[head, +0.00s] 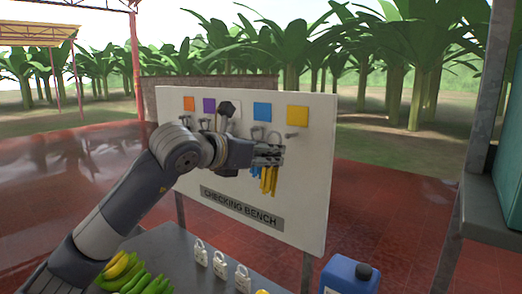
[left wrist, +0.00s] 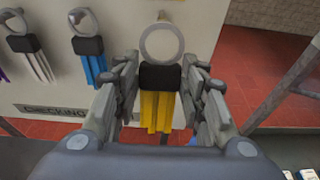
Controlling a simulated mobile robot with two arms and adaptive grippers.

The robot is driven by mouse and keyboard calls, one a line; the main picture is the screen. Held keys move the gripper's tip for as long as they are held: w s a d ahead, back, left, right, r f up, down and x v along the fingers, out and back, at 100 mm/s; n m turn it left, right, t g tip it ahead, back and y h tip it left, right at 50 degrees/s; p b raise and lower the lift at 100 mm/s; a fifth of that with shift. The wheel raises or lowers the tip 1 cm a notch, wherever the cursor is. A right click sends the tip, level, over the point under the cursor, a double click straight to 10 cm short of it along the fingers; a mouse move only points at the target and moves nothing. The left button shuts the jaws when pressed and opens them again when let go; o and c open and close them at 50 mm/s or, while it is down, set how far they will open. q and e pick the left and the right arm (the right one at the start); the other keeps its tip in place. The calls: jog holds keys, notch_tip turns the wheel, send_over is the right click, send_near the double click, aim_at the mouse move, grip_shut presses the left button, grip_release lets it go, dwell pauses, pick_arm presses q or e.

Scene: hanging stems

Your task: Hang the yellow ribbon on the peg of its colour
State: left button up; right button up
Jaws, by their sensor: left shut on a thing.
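The yellow ribbon (left wrist: 158,112) hangs from a black clip with a pale ring (left wrist: 144,42) on top. My left gripper (left wrist: 160,82) is shut on the black clip, one finger on each side, and holds the ribbon upright in front of the board. In the head view the yellow strips (head: 268,182) show below my left gripper (head: 270,155). The yellow square (head: 297,116) is at the board's right, with its peg (head: 291,135) below it, above and right of the gripper. In the left wrist view a small peg tip shows by the ring's top; whether the ring is around it I cannot tell. My right gripper is out of view.
A blue ribbon (left wrist: 95,68) and a white ribbon (left wrist: 38,65) hang on the board (head: 312,190) left of my gripper. Bananas (head: 128,272), several white padlock-like tags (head: 221,265) and a blue jug (head: 349,276) are on the bench below.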

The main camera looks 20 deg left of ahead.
pick_arm(q)
jog(key=shift+w+d+p, duration=0.2)
jog(key=shift+w+p, duration=0.1)
jog(key=shift+w, duration=0.2)
jog(key=shift+w+d+p, duration=0.15)
jog(key=shift+w+p, duration=0.15)
jog(key=shift+w, duration=0.2)
jog(key=shift+w+d, duration=0.1)
jog(key=shift+w, duration=0.1)
jog(key=shift+w+d+p, duration=0.1)
jog(key=shift+w+p, duration=0.2)
jog(key=shift+p, duration=0.1)
jog(key=x, duration=0.4)
jog(key=shift+w+d+f, duration=0.15)
jog(key=shift+w+f, duration=0.1)
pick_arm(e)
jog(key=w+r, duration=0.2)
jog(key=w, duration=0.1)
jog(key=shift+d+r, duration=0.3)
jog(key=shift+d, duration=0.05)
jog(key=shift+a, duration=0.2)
